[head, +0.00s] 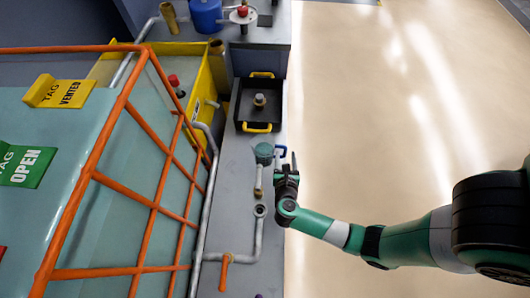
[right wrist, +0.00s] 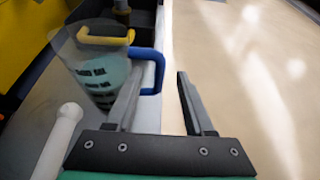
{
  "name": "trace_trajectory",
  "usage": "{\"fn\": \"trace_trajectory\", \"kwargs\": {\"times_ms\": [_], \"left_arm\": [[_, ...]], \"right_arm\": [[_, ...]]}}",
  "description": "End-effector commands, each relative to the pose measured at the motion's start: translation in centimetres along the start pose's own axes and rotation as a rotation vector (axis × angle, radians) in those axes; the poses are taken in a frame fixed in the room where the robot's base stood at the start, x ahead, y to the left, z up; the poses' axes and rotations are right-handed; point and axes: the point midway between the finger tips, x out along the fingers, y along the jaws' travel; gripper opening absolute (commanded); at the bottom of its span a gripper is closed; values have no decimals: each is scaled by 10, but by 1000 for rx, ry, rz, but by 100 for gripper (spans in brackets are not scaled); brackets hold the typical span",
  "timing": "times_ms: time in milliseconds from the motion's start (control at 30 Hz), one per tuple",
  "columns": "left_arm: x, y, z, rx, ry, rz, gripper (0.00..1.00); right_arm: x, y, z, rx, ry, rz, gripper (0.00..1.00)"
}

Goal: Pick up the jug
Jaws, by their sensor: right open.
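The jug (head: 264,153) stands on the grey bench top in the head view, with its blue handle (head: 281,150) on the right. In the right wrist view the jug (right wrist: 98,68) is clear-walled with teal liquid and dark markings, and its blue handle (right wrist: 158,67) points right. My right gripper (head: 291,160) is just beside the handle at the bench edge. It is open and empty in the right wrist view (right wrist: 165,75). Its left finger overlaps the handle opening in the picture; I cannot tell whether it touches. My left gripper is not in view.
A black tray (head: 245,112) with yellow handles sits behind the jug. A pale pipe (head: 258,182) and an open port (head: 260,210) lie in front, with an orange-handled valve (head: 225,272) nearer. Orange railing (head: 155,205) borders the left. Floor is clear at right.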

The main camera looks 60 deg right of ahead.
Motion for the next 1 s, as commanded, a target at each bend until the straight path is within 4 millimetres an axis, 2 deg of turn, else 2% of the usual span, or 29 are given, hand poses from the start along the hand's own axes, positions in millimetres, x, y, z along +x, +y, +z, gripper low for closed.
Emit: {"fn": "trace_trajectory", "kwargs": {"times_ms": [67, 267, 500, 600, 833, 867, 1000], "left_arm": [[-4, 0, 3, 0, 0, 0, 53], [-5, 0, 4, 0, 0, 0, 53], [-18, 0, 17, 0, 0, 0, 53], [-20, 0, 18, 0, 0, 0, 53], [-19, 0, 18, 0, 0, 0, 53], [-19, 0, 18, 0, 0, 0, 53], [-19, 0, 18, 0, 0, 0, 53]], "right_arm": [[10, -1, -1, 2, 0, -3, 53], [16, 0, 0, 0, -1, 0, 53], [59, 0, -2, 3, -1, -2, 53], [69, 0, -1, 2, -1, -1, 53], [70, 0, 1, 0, -1, 3, 53], [70, 0, 1, 0, -1, 3, 50], [70, 0, 1, 0, -1, 2, 24]]}}
